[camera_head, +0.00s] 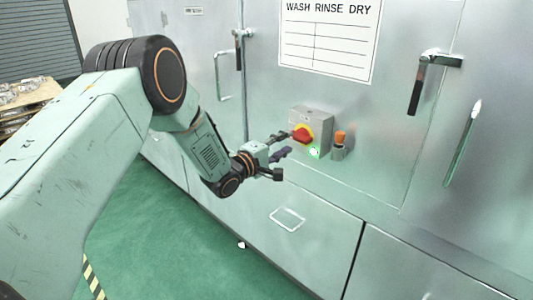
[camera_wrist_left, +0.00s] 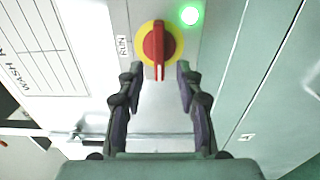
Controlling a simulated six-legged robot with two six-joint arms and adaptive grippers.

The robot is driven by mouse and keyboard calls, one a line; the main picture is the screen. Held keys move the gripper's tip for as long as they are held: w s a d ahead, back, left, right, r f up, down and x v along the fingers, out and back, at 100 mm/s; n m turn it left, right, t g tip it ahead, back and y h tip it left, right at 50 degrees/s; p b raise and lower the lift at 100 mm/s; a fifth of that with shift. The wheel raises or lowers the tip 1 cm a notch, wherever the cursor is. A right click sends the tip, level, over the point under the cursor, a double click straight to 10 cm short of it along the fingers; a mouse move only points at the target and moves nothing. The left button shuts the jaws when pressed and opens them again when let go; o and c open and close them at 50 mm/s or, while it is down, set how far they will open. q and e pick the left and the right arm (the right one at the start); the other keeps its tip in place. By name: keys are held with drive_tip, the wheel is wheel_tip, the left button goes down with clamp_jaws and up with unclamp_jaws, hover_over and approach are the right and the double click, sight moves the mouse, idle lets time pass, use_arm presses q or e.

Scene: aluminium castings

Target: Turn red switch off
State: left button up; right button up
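The red switch (camera_head: 302,134) is a rotary knob on a yellow disc on a grey box (camera_head: 318,118) fixed to the metal cabinet front. In the left wrist view the red switch (camera_wrist_left: 158,48) points down the picture, and a green lamp (camera_wrist_left: 190,15) glows beside it. A label reading RUN (camera_wrist_left: 122,47) is on the other side. My left gripper (camera_head: 284,143) is open just in front of the switch. In the wrist view its two fingers (camera_wrist_left: 158,75) lie on either side of the handle's end, with visible gaps. My right gripper is not in view.
An orange-topped fitting (camera_head: 340,140) sticks out right of the box. Door handles (camera_head: 422,85) and a recessed pull (camera_head: 287,219) are on the cabinet (camera_head: 400,225). A WASH RINSE DRY sheet (camera_head: 330,38) hangs above.

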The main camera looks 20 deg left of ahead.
use_arm(q)
drive_tip(key=v, duration=0.8)
drive_tip(key=shift+s, duration=0.4)
drive_tip(key=shift+a, duration=0.15)
drive_tip(key=s+d+f+m+g+y, duration=0.1)
drive_tip(key=s+f+m+g+y, duration=0.1)
drive_tip(key=s+f+m+g, duration=0.45)
drive_tip(key=s+d+f+m+g+y, duration=0.1)
drive_tip(key=s+f+m+g+y, duration=0.15)
drive_tip(key=s+f, duration=0.8)
drive_tip(key=s+d+f+m+g, duration=0.1)
drive_tip(key=s+f, duration=0.3)
drive_tip(key=s, duration=0.5)
drive_tip(key=s+f+m+g+y+b, duration=0.1)
drive_tip(key=s+f+g, duration=0.3)
drive_tip(key=s, duration=0.5)
drive_tip(key=s+d+f+m+g, duration=0.1)
drive_tip(key=s+f+m+g, duration=0.1)
drive_tip(key=s, duration=0.7)
wheel_tip(320, 180, down, 2)
drive_tip(key=shift+s+d+f+m+g+y, duration=0.1)
drive_tip(key=shift+s+d+m+g+y, duration=0.15)
drive_tip(key=shift+d+m+g+y, duration=0.2)
